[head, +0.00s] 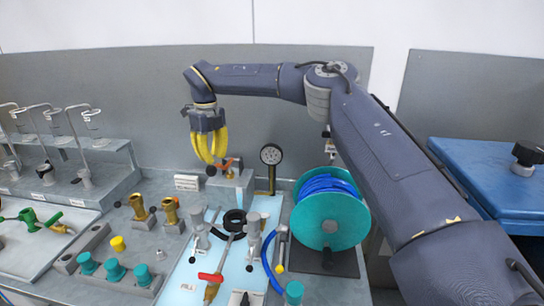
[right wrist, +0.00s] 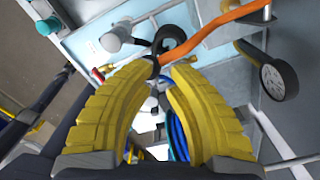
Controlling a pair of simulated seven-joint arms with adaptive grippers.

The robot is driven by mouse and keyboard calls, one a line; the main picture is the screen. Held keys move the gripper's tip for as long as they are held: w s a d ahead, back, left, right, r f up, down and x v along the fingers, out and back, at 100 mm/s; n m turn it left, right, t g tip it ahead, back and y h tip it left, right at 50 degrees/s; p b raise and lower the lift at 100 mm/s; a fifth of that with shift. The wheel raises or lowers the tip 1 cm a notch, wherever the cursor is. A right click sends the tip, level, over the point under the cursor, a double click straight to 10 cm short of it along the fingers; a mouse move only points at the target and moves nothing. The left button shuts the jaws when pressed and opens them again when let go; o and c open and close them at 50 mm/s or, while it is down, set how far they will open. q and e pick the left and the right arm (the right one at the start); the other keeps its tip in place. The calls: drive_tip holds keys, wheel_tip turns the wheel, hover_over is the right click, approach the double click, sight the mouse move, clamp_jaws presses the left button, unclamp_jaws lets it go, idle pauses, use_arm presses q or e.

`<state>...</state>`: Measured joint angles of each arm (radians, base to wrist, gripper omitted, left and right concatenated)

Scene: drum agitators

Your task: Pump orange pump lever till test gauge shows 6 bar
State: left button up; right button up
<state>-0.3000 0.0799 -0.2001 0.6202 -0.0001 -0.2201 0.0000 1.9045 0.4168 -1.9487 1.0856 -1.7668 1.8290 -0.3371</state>
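The orange pump lever (head: 227,163) sticks out to the left from a grey block at the back of the bench, with a dark knob at its end. It crosses the upper middle of the right wrist view (right wrist: 222,29). My right gripper (head: 212,163), with yellow ribbed fingers pointing down, is at the knob end of the lever. In the right wrist view its fingertips (right wrist: 167,70) are apart, with the lever's end close to them; contact is unclear. The test gauge (head: 271,154) stands on a brass stem right of the lever; its reading is too small to tell. My left gripper is out of view.
A teal reel with blue hose (head: 329,217) stands right of the gauge. Brass fittings (head: 170,211) and teal knobs (head: 115,270) stand front left of the lever. A red-handled valve (head: 211,277) lies on the light blue mat (head: 185,277). A grey wall is behind.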

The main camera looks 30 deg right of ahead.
wheel_tip(320, 180, down, 14)
wheel_tip(320, 180, up, 15)
idle(0.9)
drive_tip(key=shift+d, duration=0.1)
idle(0.7)
wheel_tip(320, 180, down, 15)
wheel_tip(320, 180, up, 15)
drive_tip(key=shift+f, duration=0.15)
idle(0.8)
idle(0.5)
